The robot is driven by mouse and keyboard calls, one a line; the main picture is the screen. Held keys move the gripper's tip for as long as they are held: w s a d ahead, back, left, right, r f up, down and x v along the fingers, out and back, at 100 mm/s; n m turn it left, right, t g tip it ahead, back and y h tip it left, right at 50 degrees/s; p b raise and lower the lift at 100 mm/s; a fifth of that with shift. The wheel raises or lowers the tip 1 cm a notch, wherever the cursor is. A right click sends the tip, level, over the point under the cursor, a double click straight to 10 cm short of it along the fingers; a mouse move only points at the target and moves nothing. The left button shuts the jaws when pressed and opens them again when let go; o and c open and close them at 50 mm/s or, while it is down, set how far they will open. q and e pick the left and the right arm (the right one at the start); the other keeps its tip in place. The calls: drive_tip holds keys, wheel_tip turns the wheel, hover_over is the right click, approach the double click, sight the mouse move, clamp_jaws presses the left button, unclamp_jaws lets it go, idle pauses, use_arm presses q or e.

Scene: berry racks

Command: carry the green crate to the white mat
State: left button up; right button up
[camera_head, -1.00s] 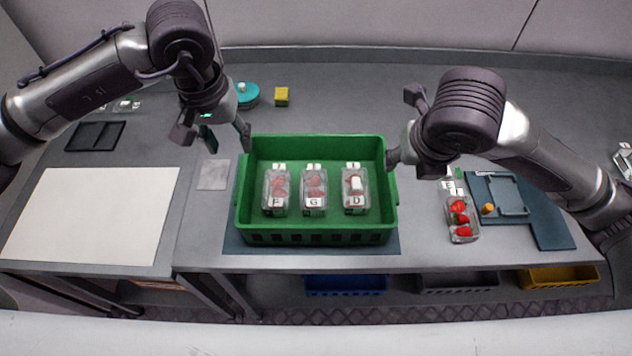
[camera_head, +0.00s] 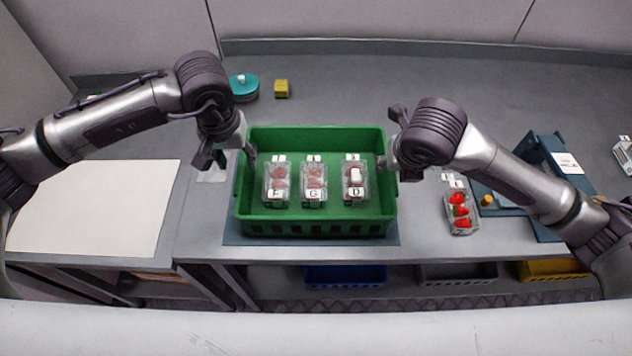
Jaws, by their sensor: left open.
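The green crate (camera_head: 316,229) stands upright on a dark blue mat (camera_head: 232,238) at the middle of the worktop. It holds three clear boxes of berries labelled with letters. The white mat (camera_head: 92,208) lies bare on the left table. My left gripper (camera_head: 234,158) is open at the crate's left wall, one finger at the rim and the other outside to the left. Whether it touches the wall cannot be told. My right gripper (camera_head: 386,162) is at the crate's right wall; its own wrist hides much of its jaws.
A clear box of strawberries (camera_head: 461,214) stands right of the crate. A teal round object (camera_head: 243,87) and a yellow block (camera_head: 281,88) are behind it. Blue (camera_head: 345,276), grey (camera_head: 457,273) and yellow (camera_head: 553,271) bins sit below the worktop.

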sight(241, 169)
use_arm(q)
drive_tip(key=shift+w+f, duration=0.15)
drive_tip(key=shift+f, duration=0.9)
drive_tip(key=shift+w+f, duration=0.1)
drive_tip(key=shift+f, duration=0.9)
use_arm(e)
drive_tip(key=shift+x, duration=2.05)
use_arm(q)
clamp_jaws()
use_arm(e)
clamp_jaws()
use_arm(q)
drive_tip(key=shift+r, duration=0.1)
use_arm(e)
drive_tip(key=shift+r, duration=0.1)
